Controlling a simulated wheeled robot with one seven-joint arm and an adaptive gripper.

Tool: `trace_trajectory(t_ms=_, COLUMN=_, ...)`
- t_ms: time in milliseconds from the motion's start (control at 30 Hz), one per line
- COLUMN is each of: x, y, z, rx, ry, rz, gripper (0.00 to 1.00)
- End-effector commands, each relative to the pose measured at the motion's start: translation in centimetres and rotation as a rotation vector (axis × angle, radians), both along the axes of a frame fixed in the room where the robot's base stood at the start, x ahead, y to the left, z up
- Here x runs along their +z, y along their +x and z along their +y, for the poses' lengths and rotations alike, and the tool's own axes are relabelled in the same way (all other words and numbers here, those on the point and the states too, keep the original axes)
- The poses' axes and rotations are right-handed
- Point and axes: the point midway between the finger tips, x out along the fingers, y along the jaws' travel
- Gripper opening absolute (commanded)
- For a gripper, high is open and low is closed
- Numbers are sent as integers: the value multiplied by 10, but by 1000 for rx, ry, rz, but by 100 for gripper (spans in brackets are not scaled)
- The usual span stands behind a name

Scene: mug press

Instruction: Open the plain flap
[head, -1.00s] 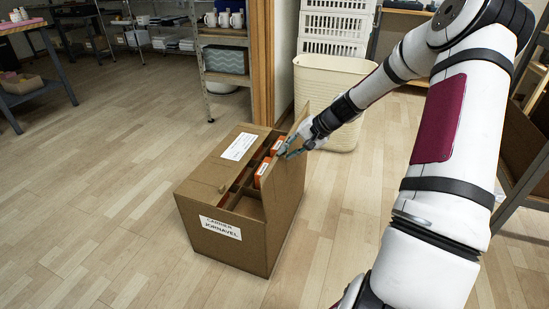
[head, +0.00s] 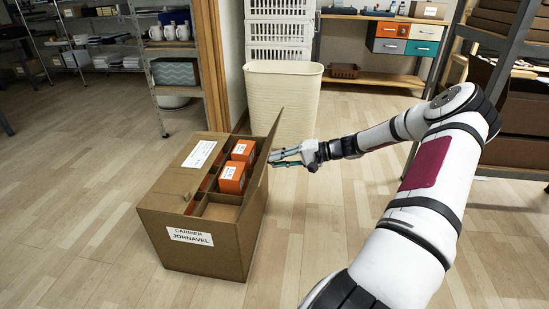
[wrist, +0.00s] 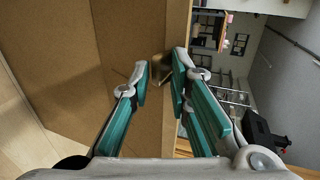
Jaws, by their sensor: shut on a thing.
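A brown cardboard carrier box (head: 205,245) stands on the floor. Its plain flap (head: 267,143) stands raised along the right side, leaning slightly outward. The flap with a white label (head: 199,154) lies flat over the left part. My gripper (head: 277,157) is at the raised plain flap, on its right side, and is shut on it. In the wrist view, my gripper (wrist: 162,80) has brown cardboard (wrist: 60,60) beside and between its fingers. The exact grip is partly hidden.
Orange packs (head: 233,178) sit in the box's compartments; the front one (head: 222,212) looks empty. A cream bin (head: 283,100) stands behind the box. Shelving (head: 500,60) is at the right. Floor (head: 90,210) is clear to the left.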

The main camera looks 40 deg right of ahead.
Motion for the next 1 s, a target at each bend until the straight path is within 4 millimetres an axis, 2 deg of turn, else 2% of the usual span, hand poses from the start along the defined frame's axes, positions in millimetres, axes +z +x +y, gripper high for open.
trace_trajectory(t_ms=33, x=-24, y=-3, z=6, rx=5, ry=-6, rz=28, gripper=0)
trace_trajectory(t_ms=467, x=-25, y=-4, z=6, rx=5, ry=1, rz=21, gripper=0)
trace_trajectory(t_ms=500, x=-25, y=-4, z=6, rx=5, ry=1, rz=21, gripper=19)
trace_trajectory(t_ms=533, x=-25, y=-4, z=6, rx=6, ry=2, rz=20, gripper=26)
trace_trajectory(t_ms=633, x=-25, y=-4, z=5, rx=5, ry=2, rz=21, gripper=36)
trace_trajectory(t_ms=867, x=-24, y=-5, z=4, rx=3, ry=3, rz=22, gripper=35)
trace_trajectory(t_ms=1000, x=-20, y=-13, z=-2, rx=1, ry=3, rz=21, gripper=30)
